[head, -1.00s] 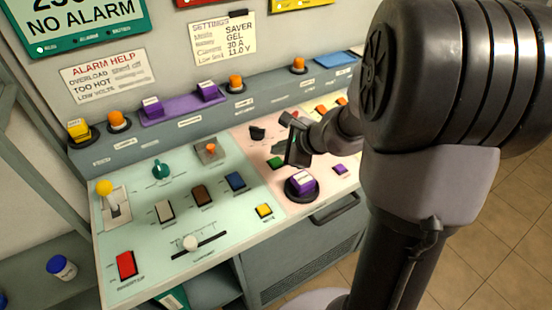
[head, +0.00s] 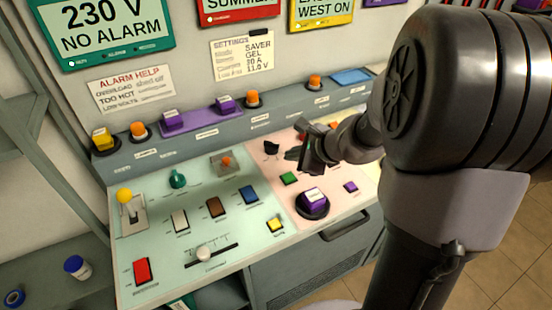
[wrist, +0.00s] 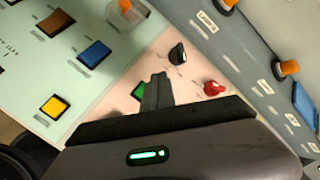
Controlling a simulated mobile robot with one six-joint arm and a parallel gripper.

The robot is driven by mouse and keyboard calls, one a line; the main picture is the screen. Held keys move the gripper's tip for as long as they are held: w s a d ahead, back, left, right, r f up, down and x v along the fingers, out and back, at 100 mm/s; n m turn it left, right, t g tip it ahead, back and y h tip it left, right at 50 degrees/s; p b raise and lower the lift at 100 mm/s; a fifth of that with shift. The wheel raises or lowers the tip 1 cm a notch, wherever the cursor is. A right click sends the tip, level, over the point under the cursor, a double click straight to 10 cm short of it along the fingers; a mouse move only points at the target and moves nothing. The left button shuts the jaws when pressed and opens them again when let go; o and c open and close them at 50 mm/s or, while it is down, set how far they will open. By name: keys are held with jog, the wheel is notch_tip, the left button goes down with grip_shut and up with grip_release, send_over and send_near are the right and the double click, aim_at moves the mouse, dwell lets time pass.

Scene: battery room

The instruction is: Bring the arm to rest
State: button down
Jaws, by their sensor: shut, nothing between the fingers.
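My gripper (head: 304,152) is over the pink part of the control panel in the head view, at the end of my dark arm. In the wrist view its fingers (wrist: 157,92) are together with nothing between them. They point over the pink area beside a black knob (wrist: 177,54) and a red knob (wrist: 214,88). A green button (wrist: 138,92) is partly hidden behind the fingers. Whether the fingertips touch the panel is not clear, but they appear apart from it. My arm hides the right end of the panel in the head view.
The green panel part (head: 150,240) carries a yellow-tipped lever (head: 124,197), a red switch (head: 142,270) and a slider (head: 204,252). A raised ledge (head: 190,140) with orange and purple buttons runs behind. Tiled floor (head: 510,225) is at right.

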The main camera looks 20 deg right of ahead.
jog(key=s+a+r+n+g+y, duration=0.1)
jog(key=s+a+r+n, duration=0.45)
jog(key=a, duration=0.35)
jog(key=s+a+r+n+g+y, duration=0.1)
jog(key=s+a+r+n, duration=0.3)
jog(key=s+a+n, duration=0.4)
jog(key=s+a+n+g+h, duration=0.1)
jog(key=s+n+h, duration=0.1)
jog(key=s+n, duration=0.4)
jog(key=s, duration=0.2)
jog(key=shift+s, duration=0.4)
